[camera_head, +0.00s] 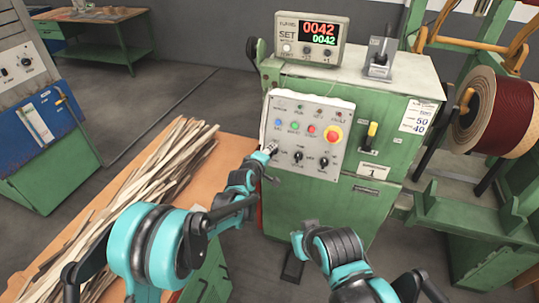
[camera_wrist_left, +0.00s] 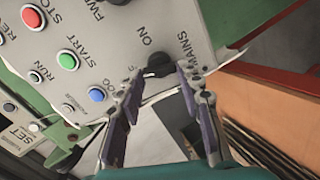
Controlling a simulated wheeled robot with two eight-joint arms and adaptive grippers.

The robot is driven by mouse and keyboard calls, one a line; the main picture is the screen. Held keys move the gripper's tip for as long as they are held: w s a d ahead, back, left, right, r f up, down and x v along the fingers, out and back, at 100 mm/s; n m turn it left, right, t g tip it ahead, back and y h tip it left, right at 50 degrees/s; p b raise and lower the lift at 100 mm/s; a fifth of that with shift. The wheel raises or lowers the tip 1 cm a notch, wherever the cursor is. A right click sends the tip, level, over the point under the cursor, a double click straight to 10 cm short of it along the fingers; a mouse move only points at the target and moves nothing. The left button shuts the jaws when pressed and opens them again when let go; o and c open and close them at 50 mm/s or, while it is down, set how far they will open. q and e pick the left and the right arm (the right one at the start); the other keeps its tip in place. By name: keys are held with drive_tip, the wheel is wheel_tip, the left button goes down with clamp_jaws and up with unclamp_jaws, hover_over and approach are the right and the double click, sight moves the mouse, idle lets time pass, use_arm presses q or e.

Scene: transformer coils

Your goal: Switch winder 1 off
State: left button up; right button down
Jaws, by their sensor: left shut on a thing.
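Winder 1 is a green cabinet (camera_head: 330,205) with a "1" plate (camera_head: 373,171) on its front. Its sloping grey control panel (camera_head: 330,128) carries lamps, coloured buttons, a red emergency stop (camera_head: 332,134) and black knobs. My left gripper (camera_head: 270,148) is at the panel's lower left corner. In the left wrist view, its fingers (camera_wrist_left: 161,75) are closed around the black MAINS knob (camera_wrist_left: 160,65), whose ON mark is visible. The knob's pointer direction is unclear. My right arm is folded low in front of the cabinet; its fingers cannot be made out.
A yellow-handled lever (camera_head: 372,132) is right of the panel. A wooden table (camera_head: 65,245) with strips (camera_head: 150,175) stands left. A dark red wire spool (camera_head: 495,112) is at right.

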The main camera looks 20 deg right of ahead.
use_arm(q)
drive_tip(key=shift+n, duration=1.6)
drive_tip(key=o, duration=1.2)
drive_tip(key=shift+c, duration=0.2)
drive_tip(key=v, duration=1.2)
drive_tip(key=shift+s+a, duration=0.1)
